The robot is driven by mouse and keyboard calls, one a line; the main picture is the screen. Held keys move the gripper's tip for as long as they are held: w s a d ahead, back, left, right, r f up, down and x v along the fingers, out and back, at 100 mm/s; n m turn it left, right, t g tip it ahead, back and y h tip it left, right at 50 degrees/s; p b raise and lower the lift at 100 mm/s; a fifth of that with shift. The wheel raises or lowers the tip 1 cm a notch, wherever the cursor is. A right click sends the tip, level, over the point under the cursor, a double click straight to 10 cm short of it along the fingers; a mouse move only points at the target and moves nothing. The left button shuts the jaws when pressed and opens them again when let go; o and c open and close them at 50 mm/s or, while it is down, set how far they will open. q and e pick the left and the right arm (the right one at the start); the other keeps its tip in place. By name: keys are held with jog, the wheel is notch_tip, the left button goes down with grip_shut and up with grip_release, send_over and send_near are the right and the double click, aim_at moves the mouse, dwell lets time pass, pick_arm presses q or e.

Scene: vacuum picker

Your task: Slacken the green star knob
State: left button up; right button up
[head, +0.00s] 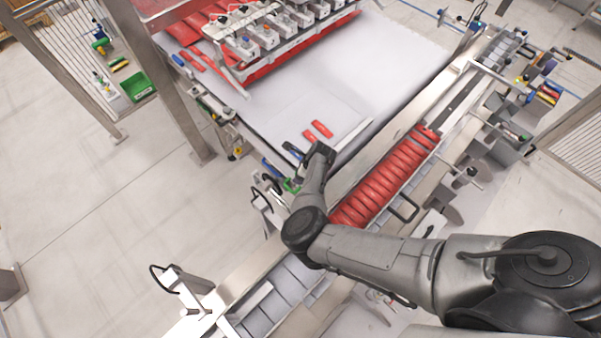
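My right arm reaches in from the lower right, and its dark gripper (318,150) is at the near corner of the white belt. The fingers are small and dark here, and I cannot tell whether they are open or shut. A small green part (291,185) shows just left of and below the gripper, at the machine's edge, partly behind my arm. It may be the green star knob, but its shape is too small to make out. I cannot tell whether the gripper touches anything. My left gripper is not in view.
Two red packs (322,129) lie on the white belt (290,100) beside the gripper. A row of red packs (375,185) fills the channel under my arm. The picker head (265,35) hangs over the belt's far end.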

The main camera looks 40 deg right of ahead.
jog(key=shift+c, duration=0.3)
jog(key=c, duration=0.9)
jog(key=shift+o, duration=0.2)
